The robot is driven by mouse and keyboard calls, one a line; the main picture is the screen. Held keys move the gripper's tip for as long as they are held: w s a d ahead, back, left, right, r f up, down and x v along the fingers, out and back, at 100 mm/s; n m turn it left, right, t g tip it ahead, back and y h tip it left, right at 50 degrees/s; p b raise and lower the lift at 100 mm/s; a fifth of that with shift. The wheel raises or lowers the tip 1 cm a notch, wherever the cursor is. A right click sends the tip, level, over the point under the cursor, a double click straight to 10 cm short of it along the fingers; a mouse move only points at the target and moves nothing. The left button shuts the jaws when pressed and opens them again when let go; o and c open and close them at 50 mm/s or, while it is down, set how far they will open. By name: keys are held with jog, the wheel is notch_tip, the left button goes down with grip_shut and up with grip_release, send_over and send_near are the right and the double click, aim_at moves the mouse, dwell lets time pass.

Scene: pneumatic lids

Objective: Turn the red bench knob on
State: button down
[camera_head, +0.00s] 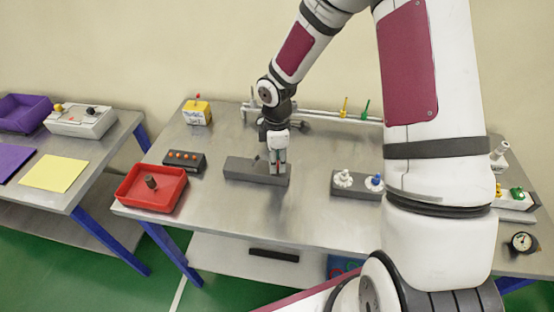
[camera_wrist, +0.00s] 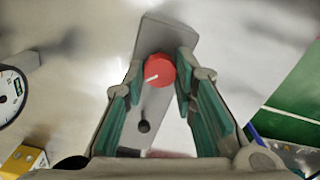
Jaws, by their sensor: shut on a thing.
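The red bench knob (camera_wrist: 158,70) is a round cap with a white pointer line, mounted on a long grey block (camera_wrist: 168,32). In the wrist view the line points down and to the left. My gripper (camera_head: 277,170) is lowered over the right part of the grey block (camera_head: 240,168) in the head view. Its green-padded fingers stand on either side of the knob in the wrist view, shut on it. In the head view my gripper mostly hides the knob. A small black peg (camera_wrist: 145,126) stands on the same block.
A black box with orange buttons (camera_head: 184,161) and a red tray (camera_head: 128,190) stand left of the block. A block with white and blue knobs (camera_head: 356,192) is to the right. A yellow box (camera_head: 197,112) and a rail (camera_head: 320,114) are behind. Bare tabletop lies in front.

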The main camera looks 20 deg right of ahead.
jog(key=shift+w, duration=0.1)
dwell(0.5)
jog(key=c, duration=1.3)
grip_release()
jog(key=shift+r, duration=0.1)
notch_tip(320, 180, up, 12)
jog(key=shift+f, duration=0.1)
